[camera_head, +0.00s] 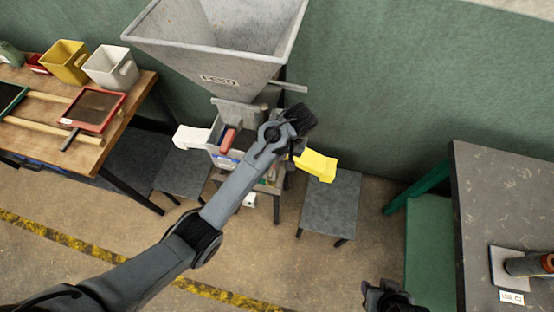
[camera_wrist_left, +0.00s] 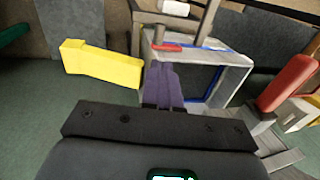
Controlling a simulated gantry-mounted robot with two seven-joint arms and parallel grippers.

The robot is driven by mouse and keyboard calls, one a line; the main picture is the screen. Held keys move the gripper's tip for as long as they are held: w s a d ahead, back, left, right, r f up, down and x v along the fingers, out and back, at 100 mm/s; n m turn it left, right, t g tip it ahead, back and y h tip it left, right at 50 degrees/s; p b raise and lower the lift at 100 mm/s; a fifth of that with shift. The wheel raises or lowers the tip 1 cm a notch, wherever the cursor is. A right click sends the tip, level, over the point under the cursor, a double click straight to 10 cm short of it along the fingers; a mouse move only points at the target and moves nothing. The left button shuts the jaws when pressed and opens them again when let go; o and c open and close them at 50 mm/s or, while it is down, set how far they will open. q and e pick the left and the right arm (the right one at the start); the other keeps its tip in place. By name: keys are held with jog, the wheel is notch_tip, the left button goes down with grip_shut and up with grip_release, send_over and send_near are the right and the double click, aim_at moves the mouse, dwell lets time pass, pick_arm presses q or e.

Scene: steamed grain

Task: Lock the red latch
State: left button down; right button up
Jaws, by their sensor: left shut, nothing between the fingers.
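A red bar-shaped handle (camera_head: 228,139) shows on the machine below the grey hopper, left of my left gripper (camera_head: 300,120). In the left wrist view a red handle (camera_wrist_left: 288,82) stands at the right, clear of the fingers. A smaller red piece (camera_wrist_left: 167,47) lies on the far rim of the metal box (camera_wrist_left: 230,62). I cannot tell for sure which is the latch. My left gripper is shut and empty, its fingertips (camera_wrist_left: 165,80) together in front of the box's near side. My right gripper (camera_head: 388,298) is partly in view at the bottom edge, its jaws unclear.
A yellow block-like part (camera_head: 316,164) juts out right of my left gripper, and a white one (camera_head: 190,137) juts out at the machine's left. The hopper (camera_head: 215,60) rises above. A wooden table (camera_head: 120,125) stands left, a grey table (camera_head: 500,190) right.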

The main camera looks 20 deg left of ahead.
aim_at(272, 173)
pick_arm(q)
jog(key=x, duration=1.3)
jog(key=shift+a+f+b, duration=0.1)
jog(key=shift+f+b, duration=0.05)
jog(key=shift+b, duration=0.2)
